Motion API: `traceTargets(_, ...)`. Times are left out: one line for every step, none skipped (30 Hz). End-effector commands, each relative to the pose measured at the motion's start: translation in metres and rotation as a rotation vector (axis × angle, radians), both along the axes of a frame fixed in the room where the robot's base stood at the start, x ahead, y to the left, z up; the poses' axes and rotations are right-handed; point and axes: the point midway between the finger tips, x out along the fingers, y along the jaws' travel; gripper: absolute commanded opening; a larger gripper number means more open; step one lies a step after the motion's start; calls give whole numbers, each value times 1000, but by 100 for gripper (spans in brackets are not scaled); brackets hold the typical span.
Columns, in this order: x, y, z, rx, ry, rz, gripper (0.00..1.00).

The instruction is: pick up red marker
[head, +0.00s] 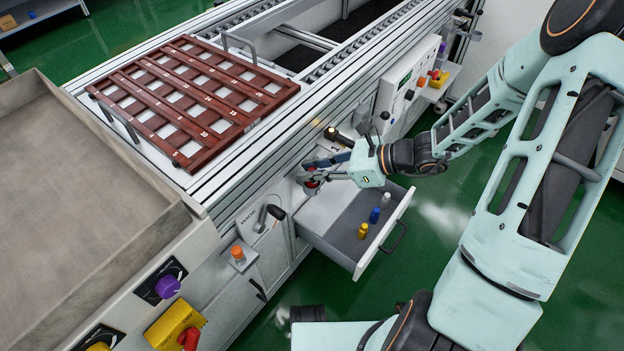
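A small red object (311,184), which looks like the red marker, shows at the inner left end of the open drawer (328,249). My gripper (309,170) is right at it, reaching in from the right over the drawer. The fingers partly cover the red object. At this size I cannot tell whether they are closed on it or only around it. A yellow marker (363,231), a blue marker (374,215) and a pale marker (386,199) stand upright in a row in the drawer, to the right of my gripper.
The drawer's front and handle (395,237) stick out over the green floor. The conveyor's metal side (290,133) rises behind my gripper. A brown slotted tray (190,98) lies on top.

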Motion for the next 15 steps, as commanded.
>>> traceTargets(0,0,0,0,0,0,8)
traceTargets(0,0,0,0,0,0,5)
traceTargets(0,0,0,0,0,0,1)
traceTargets(0,0,0,0,0,0,0)
traceTargets(0,0,0,0,0,0,0)
traceTargets(0,0,0,0,0,0,0)
traceTargets(0,0,0,0,0,0,0)
traceTargets(0,0,0,0,0,0,0)
traceTargets(0,0,0,0,0,0,0)
traceTargets(0,0,0,0,0,0,0)
traceTargets(0,0,0,0,0,0,0)
traceTargets(0,0,0,0,0,0,0)
traceTargets(0,0,1,0,0,0,0)
traceTargets(0,0,1,0,-1,0,0)
traceTargets(0,0,3,0,-1,0,0)
